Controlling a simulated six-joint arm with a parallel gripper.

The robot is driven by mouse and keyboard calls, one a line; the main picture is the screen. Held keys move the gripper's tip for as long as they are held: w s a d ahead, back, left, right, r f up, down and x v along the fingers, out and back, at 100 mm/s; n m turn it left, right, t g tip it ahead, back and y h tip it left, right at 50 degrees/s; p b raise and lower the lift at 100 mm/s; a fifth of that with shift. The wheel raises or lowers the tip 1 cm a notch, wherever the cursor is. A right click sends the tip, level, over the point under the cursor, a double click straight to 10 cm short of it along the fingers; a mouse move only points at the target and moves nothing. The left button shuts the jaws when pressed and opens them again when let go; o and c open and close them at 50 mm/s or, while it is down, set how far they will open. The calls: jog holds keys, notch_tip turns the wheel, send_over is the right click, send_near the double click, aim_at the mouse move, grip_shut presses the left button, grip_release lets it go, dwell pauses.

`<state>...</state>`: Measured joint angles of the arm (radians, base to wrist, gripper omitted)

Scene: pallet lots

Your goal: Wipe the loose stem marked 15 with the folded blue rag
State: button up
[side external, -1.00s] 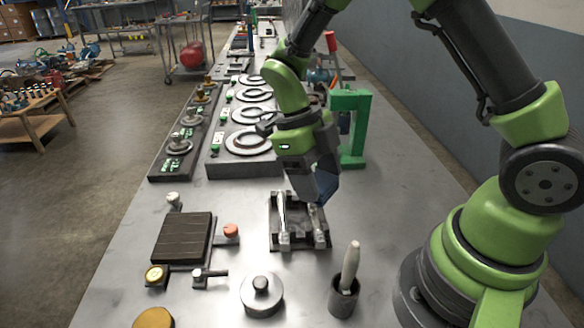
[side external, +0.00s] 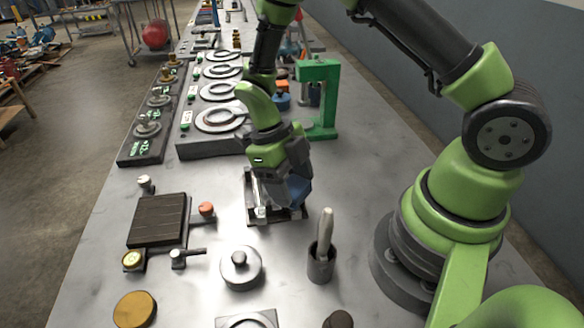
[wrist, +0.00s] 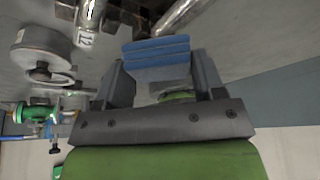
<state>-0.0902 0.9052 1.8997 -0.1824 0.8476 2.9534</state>
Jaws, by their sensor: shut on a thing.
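My gripper (wrist: 162,76) is shut on the folded blue rag (wrist: 157,49), whose stacked layers stick out past the fingertips. In the side view my gripper (side external: 285,186) is low over a dark rack (side external: 249,213), and the rag (side external: 299,190) shows at its right. One metal stem (side external: 256,187) lies along the rack's left side. My gripper hides much of the rack in the side view.
A brown slatted block (side external: 159,219), a round lidded weight (side external: 240,267) and a cup holding a pale-handled tool (side external: 321,262) stand nearer the camera. A green frame (side external: 323,100) stands behind my gripper. Bare bench lies right of the rack.

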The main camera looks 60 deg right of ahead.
jog(key=shift+w+d+f, duration=0.45)
jog(key=shift+w, duration=0.1)
jog(key=shift+c, duration=0.6)
jog(key=shift+w+d, duration=2.65)
jog(key=shift+w, duration=0.1)
jog(key=shift+s+a+r, duration=0.1)
jog(key=shift+s+a, duration=3.05)
jog(key=shift+s, duration=0.15)
jog(key=shift+r, duration=4)
